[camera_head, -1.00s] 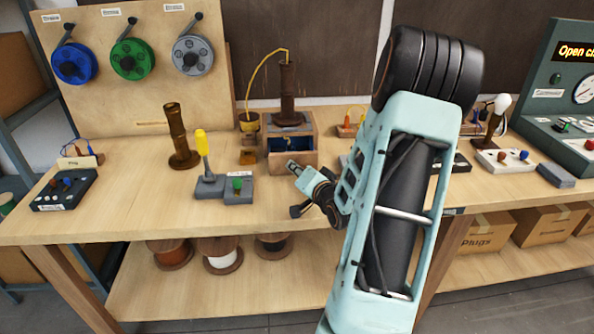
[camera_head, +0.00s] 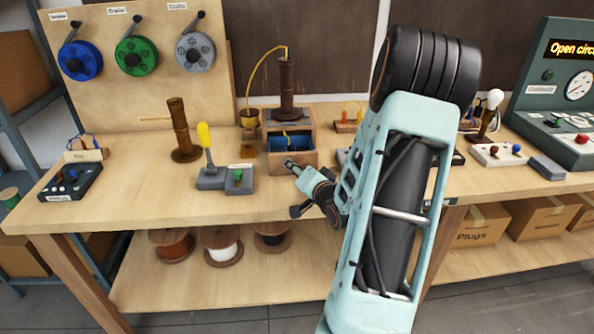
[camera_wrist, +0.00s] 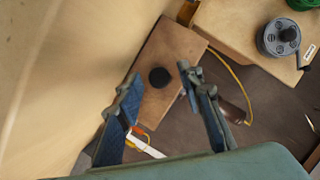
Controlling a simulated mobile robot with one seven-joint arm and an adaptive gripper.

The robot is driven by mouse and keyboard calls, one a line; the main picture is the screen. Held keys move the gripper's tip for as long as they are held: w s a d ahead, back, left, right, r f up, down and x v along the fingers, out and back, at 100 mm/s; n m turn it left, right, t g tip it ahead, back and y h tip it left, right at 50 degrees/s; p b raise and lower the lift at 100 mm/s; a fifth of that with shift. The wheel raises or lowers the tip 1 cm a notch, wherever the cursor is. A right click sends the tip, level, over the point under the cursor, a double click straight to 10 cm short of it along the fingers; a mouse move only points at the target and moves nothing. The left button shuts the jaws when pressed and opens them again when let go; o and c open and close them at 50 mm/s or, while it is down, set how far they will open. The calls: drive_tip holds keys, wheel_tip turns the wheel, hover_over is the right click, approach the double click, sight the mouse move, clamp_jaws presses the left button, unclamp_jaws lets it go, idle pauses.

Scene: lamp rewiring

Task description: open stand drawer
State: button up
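The stand (camera_head: 309,126) is a wooden box on the workbench with a brown turned column (camera_head: 287,88) rising from it. A blue-lined space shows in its front, above a wooden front panel (camera_head: 303,158); the drawer looks partly out, but how far is unclear. In the wrist view a wooden face (camera_wrist: 180,50) carries a round black knob (camera_wrist: 160,77). My gripper (camera_wrist: 159,90) is open, its fingers on either side of the knob with gaps, holding nothing. In the head view my gripper (camera_head: 291,166) is just in front of the stand, and my arm hides the bench to its right.
A grey block with a yellow-handled lever (camera_head: 206,148) stands left of the stand, near a brown turned post (camera_head: 182,130). The bench front (camera_head: 150,210) is clear.

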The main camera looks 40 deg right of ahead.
drive_tip(key=v, duration=0.7)
drive_tip(key=shift+s+a, duration=0.15)
drive_tip(key=shift+s, duration=0.1)
idle(0.5)
